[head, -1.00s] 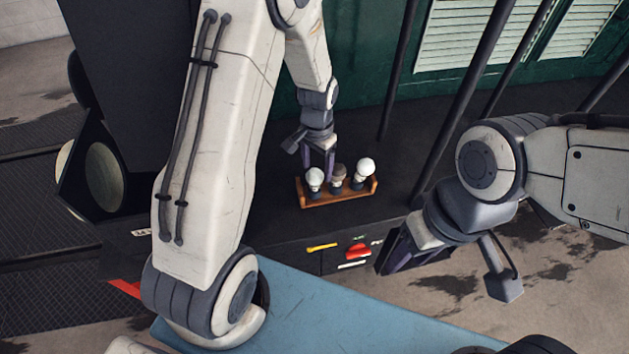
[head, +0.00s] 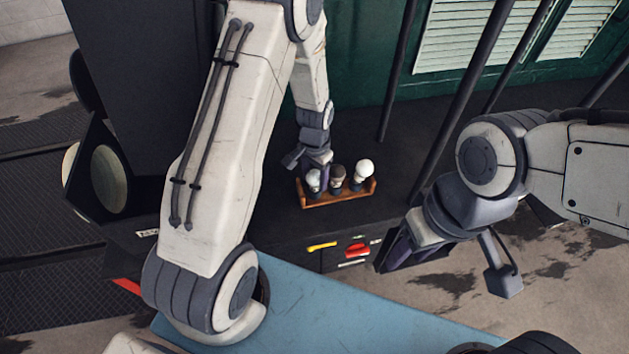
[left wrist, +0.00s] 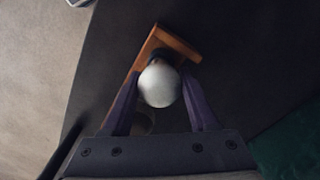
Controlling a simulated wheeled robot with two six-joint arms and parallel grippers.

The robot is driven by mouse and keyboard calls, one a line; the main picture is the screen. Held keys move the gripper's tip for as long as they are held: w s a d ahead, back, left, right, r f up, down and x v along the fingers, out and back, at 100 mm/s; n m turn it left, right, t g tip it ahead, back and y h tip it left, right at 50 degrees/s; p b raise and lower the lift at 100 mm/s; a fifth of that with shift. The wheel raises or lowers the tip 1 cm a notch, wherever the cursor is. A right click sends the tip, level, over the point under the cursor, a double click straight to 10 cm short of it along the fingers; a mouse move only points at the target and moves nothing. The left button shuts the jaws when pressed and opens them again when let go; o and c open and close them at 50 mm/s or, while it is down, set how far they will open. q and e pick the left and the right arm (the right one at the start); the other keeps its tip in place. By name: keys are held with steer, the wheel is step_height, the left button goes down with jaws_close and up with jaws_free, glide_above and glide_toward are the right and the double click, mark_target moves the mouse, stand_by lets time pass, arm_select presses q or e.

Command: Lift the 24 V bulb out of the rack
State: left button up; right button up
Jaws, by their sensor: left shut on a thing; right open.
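A small wooden rack (head: 340,197) holds three bulbs in a row on the dark deck. The left bulb (head: 314,183) is pale and partly hidden by my left gripper (head: 317,170). The middle bulb (head: 337,173) has a duller, brownish top, and the right bulb (head: 364,168) is bright white. I cannot read any voltage marking. In the left wrist view, my left gripper's fingers (left wrist: 161,92) are shut on either side of a white round bulb (left wrist: 160,84), above the rack end (left wrist: 178,42). My right gripper (head: 405,252) is open and empty, well right of the rack.
Below the rack, the panel front carries a yellow handle (head: 322,246) and a red knob (head: 357,250). Dark poles (head: 457,105) rise to the right of the rack. A blue surface (head: 330,305) lies in front. The deck around the rack is clear.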

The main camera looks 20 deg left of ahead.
mark_target(318, 173)
arm_select(q)
steer(key=shift+r, duration=0.1)
steer(key=shift+r+b, duration=0.3)
steer(key=shift+r, duration=0.15)
steer(key=r+b, duration=0.1)
steer(key=d+r, duration=0.1)
steer(key=r, duration=0.1)
steer(key=shift+r+b, duration=0.15)
steer(key=shift+b, duration=0.2)
steer(key=s+d+r+b, duration=0.2)
steer(key=d+r, duration=0.4)
steer(key=d, duration=0.4)
steer(key=shift+d+r+b, duration=0.3)
steer(key=shift+r+b, duration=0.05)
steer(key=shift+b, duration=0.15)
